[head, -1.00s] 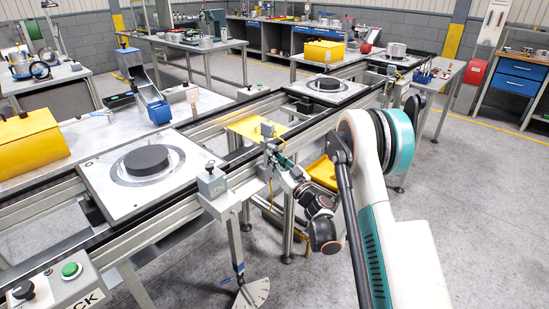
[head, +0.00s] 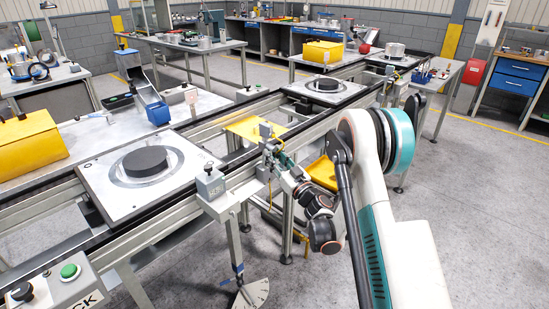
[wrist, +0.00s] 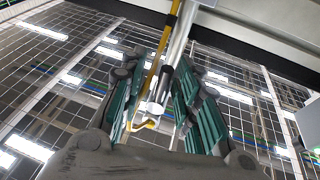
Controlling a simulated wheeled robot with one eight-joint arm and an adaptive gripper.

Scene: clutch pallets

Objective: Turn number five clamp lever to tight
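A pale metal lever rod (wrist: 172,62) with a rounded, light end hangs between the two teal fingers of my gripper (wrist: 160,105) in the wrist view. The fingers stand apart on either side of the rod, with the rod nearer the right finger; I cannot tell whether they touch it. In the head view my gripper (head: 276,156) is at the near side of the conveyor rail, beside a small clamp fitting (head: 266,133). The arm and fingers partly hide the lever there. No number five and no tight mark is readable at this lever.
A yellow strip (wrist: 150,75) runs beside the rod. The conveyor rail (head: 232,180) carries pallets with dark discs, the nearest pallet (head: 105,195) at left. Another lever hangs over a pale sector plate (head: 252,294) at the front. Floor at right is clear.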

